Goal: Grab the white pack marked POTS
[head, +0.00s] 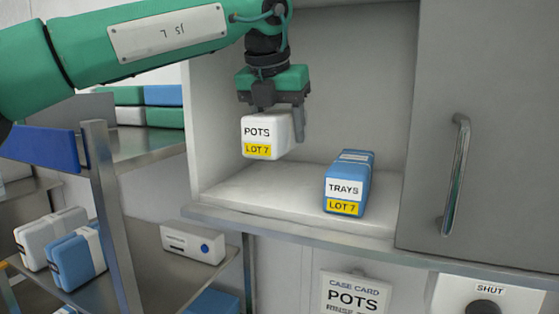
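The white pack marked POTS (267,138), with a yellow LOT 7 label, hangs in my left gripper (281,118) above the cabinet's shelf (260,192). One finger is behind or at the top of the pack and the other is along its right side. The pack appears clear of the shelf. A blue pack marked TRAYS (350,180), also labelled LOT 7, lies on the shelf to the right. My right gripper is not in view.
A grey cabinet door (482,120) with a vertical handle closes the right side. A metal rack (110,220) at left holds white and blue packs and a white box (192,243). A POTS case card (355,294) hangs below the shelf.

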